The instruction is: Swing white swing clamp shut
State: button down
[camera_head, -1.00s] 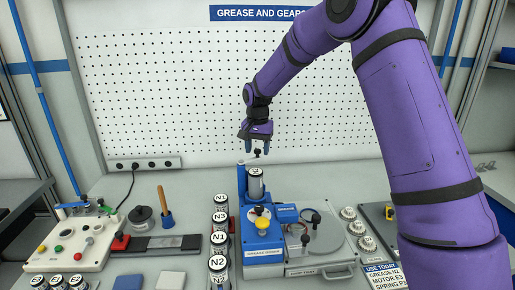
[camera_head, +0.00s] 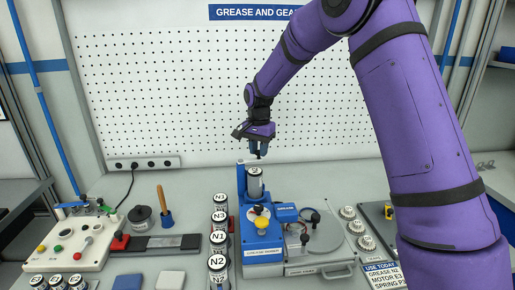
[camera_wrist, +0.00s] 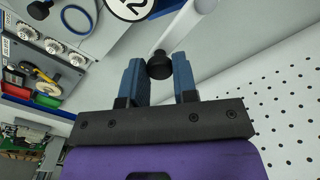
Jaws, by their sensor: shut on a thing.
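The white swing clamp (camera_wrist: 182,26) shows in the wrist view as a white bar with a black knob (camera_wrist: 159,66) at its end. My gripper (camera_wrist: 160,72) is shut on this knob, one blue finger on each side. In the wrist view the bar runs beside the canister cap marked 2 (camera_wrist: 130,5), not across it. In the head view my gripper (camera_head: 258,152) is above the grease canister (camera_head: 255,185), which stands in the blue grease station (camera_head: 262,238). The clamp's bar is too small to make out there.
A row of canisters (camera_head: 219,238) stands left of the station. A covered round unit (camera_head: 322,235) and small white-capped parts (camera_head: 356,227) are to its right. The pegboard (camera_head: 170,90) is behind my gripper. A control box (camera_head: 75,240) is at far left.

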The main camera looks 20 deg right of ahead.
jog(key=shift+s+a+m, duration=0.45)
jog(key=shift+s+m, duration=0.4)
jog(key=shift+m, duration=1)
jog(key=shift+s+a+m, duration=0.5)
jog(key=shift+s+m, duration=0.4)
jog(key=shift+m, duration=1)
jog(key=shift+s+a+m, duration=0.45)
jog(key=shift+s+m, duration=0.4)
jog(key=shift+m, duration=1)
jog(key=c, duration=0.9)
grip_release()
jog(key=shift+r, duration=0.1)
notch_tip(320, 180, up, 11)
